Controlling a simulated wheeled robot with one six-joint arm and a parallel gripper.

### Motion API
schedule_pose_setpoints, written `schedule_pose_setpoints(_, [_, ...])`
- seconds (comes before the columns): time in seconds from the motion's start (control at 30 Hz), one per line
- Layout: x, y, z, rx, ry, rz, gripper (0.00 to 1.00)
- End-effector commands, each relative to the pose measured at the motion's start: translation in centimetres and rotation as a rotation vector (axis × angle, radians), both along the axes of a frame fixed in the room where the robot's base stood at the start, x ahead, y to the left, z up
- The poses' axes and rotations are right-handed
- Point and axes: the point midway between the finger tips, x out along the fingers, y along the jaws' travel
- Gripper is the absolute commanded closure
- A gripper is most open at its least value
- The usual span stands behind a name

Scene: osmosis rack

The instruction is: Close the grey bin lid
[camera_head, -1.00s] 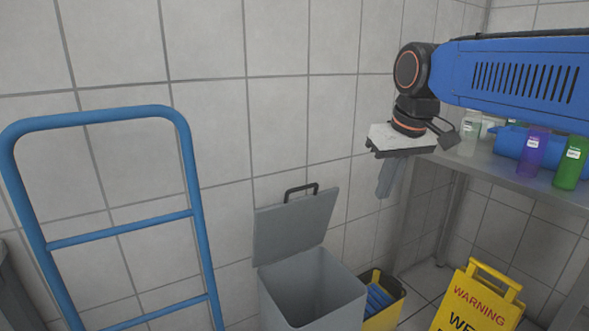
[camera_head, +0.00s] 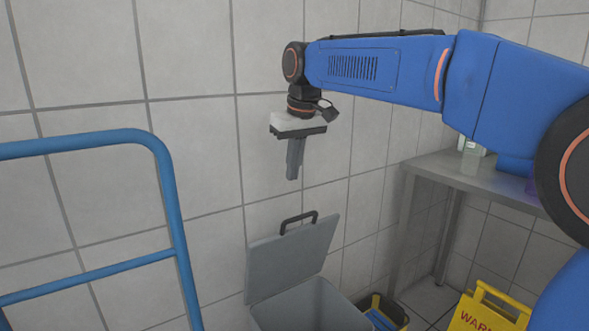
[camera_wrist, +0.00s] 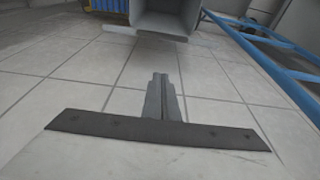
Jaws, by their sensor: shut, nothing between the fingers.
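The grey bin (camera_head: 310,309) stands against the tiled wall, low in the head view. Its grey lid (camera_head: 291,258) is open, raised and leaning back toward the wall, with a dark handle (camera_head: 299,222) on its upper edge. My gripper (camera_head: 293,176) points down, shut and empty, in the air above the lid and apart from it. In the wrist view my gripper (camera_wrist: 161,78) shows at the centre, and the open bin (camera_wrist: 167,18) is at the top edge.
A blue tubular frame (camera_head: 170,200) stands at the left. A metal table (camera_head: 450,178) with bottles stands farther right.

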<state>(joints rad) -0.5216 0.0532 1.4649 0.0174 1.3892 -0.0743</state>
Motion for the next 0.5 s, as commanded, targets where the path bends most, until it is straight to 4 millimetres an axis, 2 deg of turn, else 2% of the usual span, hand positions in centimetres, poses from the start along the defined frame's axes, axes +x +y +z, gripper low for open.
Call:
schedule_pose_setpoints(0.1, [0.4,0.3,-2.2,-0.002,0.002,0.0,1.0])
schedule_pose_setpoints(0.4, [1.4,0.9,-7.2,-0.001,0.001,0.0,1.0])
schedule_pose_setpoints(0.5, [0.0,0.0,-7.6,0.0,0.0,-0.001,1.0])
